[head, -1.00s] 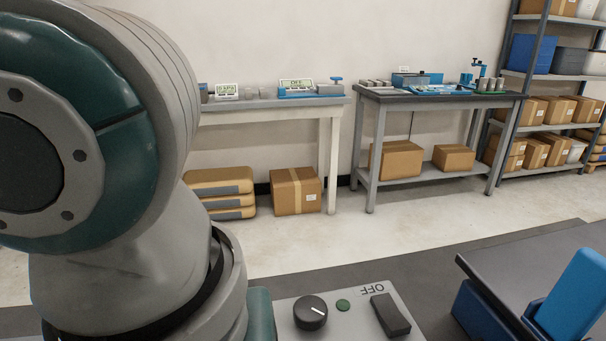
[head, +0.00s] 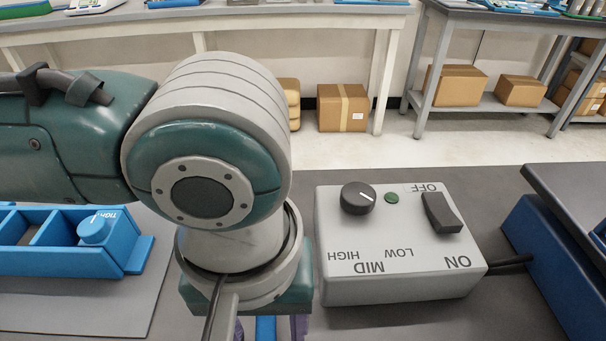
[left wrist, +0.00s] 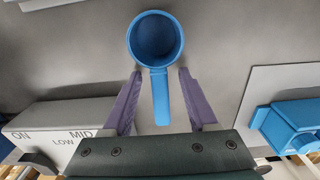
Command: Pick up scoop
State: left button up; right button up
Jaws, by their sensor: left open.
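The blue scoop (left wrist: 155,40) lies on the dark bench top in the left wrist view, its round cup away from my gripper and its handle pointing back toward it. My left gripper (left wrist: 163,98) is open, with one purple finger on each side of the scoop's handle and a gap on both sides. In the head view my left gripper (head: 266,329) shows only at the bottom edge, with a bit of blue between the purple fingers. My arm hides most of the scoop there. My right gripper is not in view.
A grey control box (head: 398,243) with a knob and switch stands right of my left wrist. A blue divided holder (head: 62,262) sits on a grey mat (head: 75,308) at left. A dark-topped blue unit (head: 565,260) stands at right. Tables (head: 250,16) are across the floor.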

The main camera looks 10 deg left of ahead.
pick_arm(q)
jog(key=shift+c, duration=0.3)
grip_shut()
dwell(1.1)
